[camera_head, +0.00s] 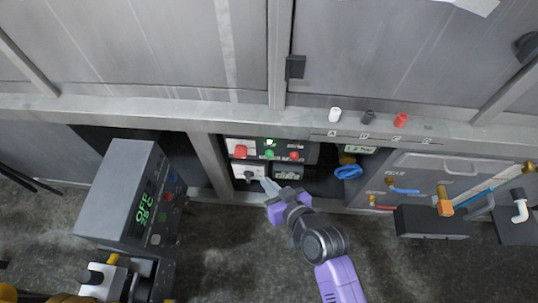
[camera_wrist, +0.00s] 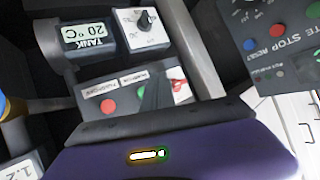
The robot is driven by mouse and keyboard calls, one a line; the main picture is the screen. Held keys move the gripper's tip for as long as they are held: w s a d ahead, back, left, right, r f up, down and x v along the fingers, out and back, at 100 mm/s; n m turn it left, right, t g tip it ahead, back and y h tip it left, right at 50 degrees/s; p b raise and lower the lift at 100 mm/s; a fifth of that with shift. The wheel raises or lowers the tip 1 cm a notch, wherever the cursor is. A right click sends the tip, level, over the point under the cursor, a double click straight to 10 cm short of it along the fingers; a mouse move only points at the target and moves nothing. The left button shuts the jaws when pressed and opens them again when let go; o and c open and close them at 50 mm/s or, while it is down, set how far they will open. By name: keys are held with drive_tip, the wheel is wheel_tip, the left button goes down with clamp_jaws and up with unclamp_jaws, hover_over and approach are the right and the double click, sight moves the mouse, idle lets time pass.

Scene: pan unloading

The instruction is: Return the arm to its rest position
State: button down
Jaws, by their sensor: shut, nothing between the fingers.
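My gripper (camera_head: 268,185) is at the end of my purple and grey arm, in the lower middle of the head view. It is shut and empty. It points up and left toward a control panel (camera_head: 270,151) set under the steel ledge, just in front of the panel's lower part. From this view I cannot tell whether it touches the panel. In the wrist view the purple gripper body fills the bottom, and dark finger shapes (camera_wrist: 155,92) overlap the panel's labelled buttons. My arm is reached out forward, not folded in.
A grey box (camera_head: 120,190) reading OFF stands at the left. A dark knob (camera_wrist: 145,20) and a tank display (camera_wrist: 88,38) show in the wrist view. Pipes and valves (camera_head: 445,203) are at the right.

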idle(0.8)
wheel_tip(320, 180, up, 5)
drive_tip(key=w+d+m+t, duration=0.1)
drive_tip(key=w+d+t, duration=0.1)
drive_tip(key=t, duration=0.1)
drive_tip(key=s+d+r+m+t+h, duration=0.35)
drive_tip(key=s+d+r, duration=0.55)
drive_tip(key=s+d, duration=0.45)
drive_tip(key=s+d+r+g+h, duration=0.1)
drive_tip(key=s+d+r+h, duration=0.15)
drive_tip(key=s, duration=0.65)
drive_tip(key=s+d+r+g+h, duration=0.1)
drive_tip(key=s+d+r, duration=0.25)
drive_tip(key=s, duration=0.65)
wheel_tip(320, 180, up, 13)
drive_tip(key=w+p, duration=0.1)
drive_tip(key=p, duration=1.2)
drive_tip(key=shift+d+f, duration=0.15)
drive_tip(key=shift+d, duration=0.05)
